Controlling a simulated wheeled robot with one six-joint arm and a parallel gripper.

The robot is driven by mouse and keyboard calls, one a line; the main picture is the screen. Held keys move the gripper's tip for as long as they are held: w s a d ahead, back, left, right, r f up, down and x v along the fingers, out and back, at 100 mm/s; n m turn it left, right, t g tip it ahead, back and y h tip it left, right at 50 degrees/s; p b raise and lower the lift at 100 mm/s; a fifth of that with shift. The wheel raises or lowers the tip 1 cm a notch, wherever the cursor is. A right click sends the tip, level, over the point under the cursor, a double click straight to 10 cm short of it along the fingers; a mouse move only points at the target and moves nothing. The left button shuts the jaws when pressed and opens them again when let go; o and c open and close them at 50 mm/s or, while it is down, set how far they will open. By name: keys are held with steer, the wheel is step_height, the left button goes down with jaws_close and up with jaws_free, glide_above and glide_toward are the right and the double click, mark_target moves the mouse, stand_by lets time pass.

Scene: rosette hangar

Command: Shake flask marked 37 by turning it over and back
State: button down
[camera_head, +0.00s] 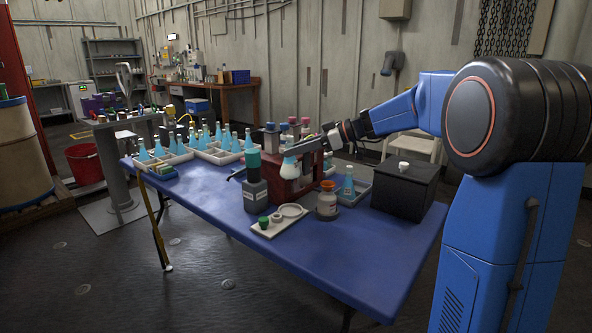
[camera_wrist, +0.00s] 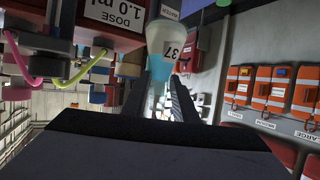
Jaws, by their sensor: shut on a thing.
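My gripper (camera_head: 308,147) reaches in from the right over the blue table and is shut on a flask (camera_head: 289,168) with pale blue and white parts. In the wrist view, my gripper's two dark fingers (camera_wrist: 170,88) are on either side of the flask (camera_wrist: 163,38), which bears a tilted label 37. Its wide pale part is at the top of that view, and blue shows lower, between the fingers. In the head view the flask is in front of a dark red apparatus (camera_head: 316,178). Its exact tilt I cannot tell.
The table's front right is clear.

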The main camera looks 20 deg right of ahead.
step_height(320, 180, up, 15)
stand_by(1.4)
stand_by(0.4)
steer(key=m+g+y, duration=0.1)
steer(key=m+y, duration=0.1)
steer(key=m, duration=0.4)
steer(key=m+g+y, duration=0.1)
steer(key=m+y, duration=0.2)
steer(key=m, duration=0.3)
steer(key=m+g+y, duration=0.1)
steer(key=m+y, duration=0.1)
steer(key=m, duration=0.4)
steer(key=shift+m+g+y, duration=0.3)
stand_by(0.5)
steer(key=n+h, duration=0.1)
steer(key=n, duration=0.3)
steer(key=n+h, duration=0.2)
steer(key=n, duration=0.2)
steer(key=n+h, duration=0.2)
steer(key=n, duration=0.2)
steer(key=shift+n, duration=0.3)
